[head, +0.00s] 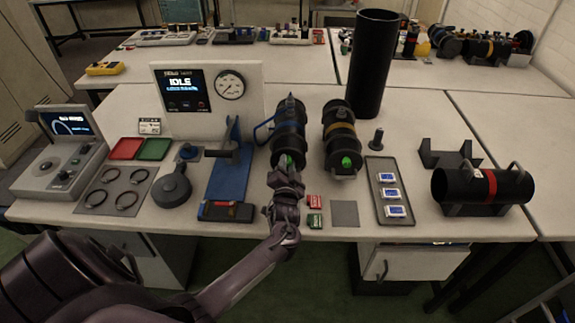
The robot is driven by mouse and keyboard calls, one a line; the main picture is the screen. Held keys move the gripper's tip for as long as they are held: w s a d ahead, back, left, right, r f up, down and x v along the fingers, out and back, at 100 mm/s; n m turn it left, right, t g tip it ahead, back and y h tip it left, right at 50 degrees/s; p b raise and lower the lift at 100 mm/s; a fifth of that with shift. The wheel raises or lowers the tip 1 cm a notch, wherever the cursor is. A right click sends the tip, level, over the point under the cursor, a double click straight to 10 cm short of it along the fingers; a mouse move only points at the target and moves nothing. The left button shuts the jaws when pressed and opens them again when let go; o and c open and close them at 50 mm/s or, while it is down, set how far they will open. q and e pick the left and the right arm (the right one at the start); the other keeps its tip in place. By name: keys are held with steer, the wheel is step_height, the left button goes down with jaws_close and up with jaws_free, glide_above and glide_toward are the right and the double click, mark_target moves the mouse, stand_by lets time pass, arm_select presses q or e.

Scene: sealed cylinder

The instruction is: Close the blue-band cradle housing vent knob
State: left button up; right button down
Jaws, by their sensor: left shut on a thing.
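The blue-band housing (289,128) is a black cylinder with a blue band, lying in the middle of the table with its near end toward me. Its green vent knob (285,159) shows at that near end, partly hidden by my gripper. My left gripper (286,169) is at the knob and shut on it; the fingertips are small and the knob's angle is unclear. My right gripper is not in view.
A yellow-band housing (341,135) with its own green knob lies close on the right. A blue stand (229,170) is close on the left. Red and green blocks (314,202) lie beside my wrist. A tall black tube (373,65) stands behind.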

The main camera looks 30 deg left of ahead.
arm_select(q)
steer(key=shift+f, duration=0.1)
steer(key=o, duration=1)
steer(key=shift+b+v, duration=0.5)
steer(key=shift+v, duration=3.4)
steer(key=shift+a, duration=0.1)
